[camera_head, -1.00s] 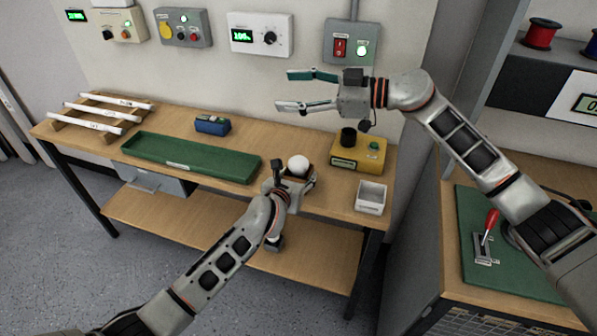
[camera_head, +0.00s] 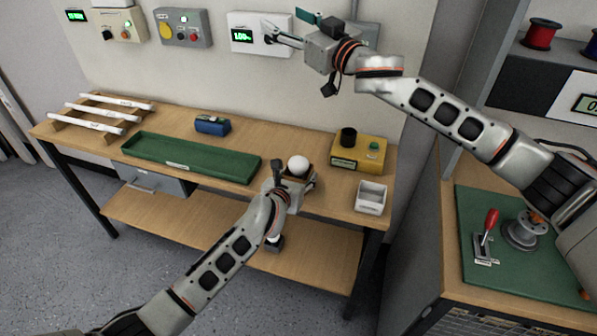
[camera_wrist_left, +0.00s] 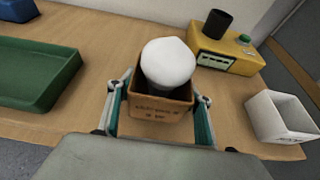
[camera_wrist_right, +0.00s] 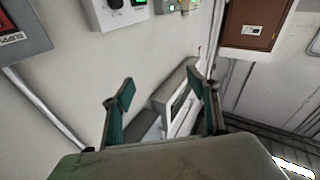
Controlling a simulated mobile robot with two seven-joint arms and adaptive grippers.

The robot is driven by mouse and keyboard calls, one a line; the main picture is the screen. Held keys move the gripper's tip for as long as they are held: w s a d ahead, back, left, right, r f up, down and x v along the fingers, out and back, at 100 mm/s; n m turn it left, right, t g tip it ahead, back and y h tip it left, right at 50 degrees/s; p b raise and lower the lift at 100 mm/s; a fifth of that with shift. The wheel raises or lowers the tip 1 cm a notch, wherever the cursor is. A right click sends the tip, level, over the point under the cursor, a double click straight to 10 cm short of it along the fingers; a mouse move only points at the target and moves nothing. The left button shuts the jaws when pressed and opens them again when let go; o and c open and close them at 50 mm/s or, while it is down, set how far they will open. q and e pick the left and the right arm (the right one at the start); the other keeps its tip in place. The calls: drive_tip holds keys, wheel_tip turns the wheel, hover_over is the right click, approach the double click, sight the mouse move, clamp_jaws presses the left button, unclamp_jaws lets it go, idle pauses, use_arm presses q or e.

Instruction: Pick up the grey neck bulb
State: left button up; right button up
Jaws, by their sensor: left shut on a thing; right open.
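A white bulb (camera_head: 298,163) sits in a small brown box on the bench; it also shows in the left wrist view (camera_wrist_left: 167,62).
A green tray (camera_head: 190,160), a blue device (camera_head: 212,124), a yellow tester with a black socket (camera_head: 358,153) and a white open bin (camera_head: 371,197) stand on the bench (camera_head: 100,145). White tubes (camera_head: 100,111) lie in a rack at left.

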wheel_tip(320, 180, down, 6)
drive_tip(key=m+g+h, duration=0.1)
drive_tip(key=h, duration=0.2)
drive_tip(key=n+g+h, duration=0.4)
drive_tip(key=g+h, duration=0.3)
drive_tip(key=g, duration=0.2)
approach(300, 161)
drive_tip(key=x, duration=0.4)
drive_tip(key=shift+w+a+f, duration=0.15)
drive_tip(key=shift+w+f, duration=0.05)
drive_tip(key=shift+x, duration=2.65)
drive_tip(key=shift+s, duration=0.1)
drive_tip(key=shift+c, duration=0.4)
drive_tip(key=c, duration=1.4)
wheel_tip(300, 161, up, 10)
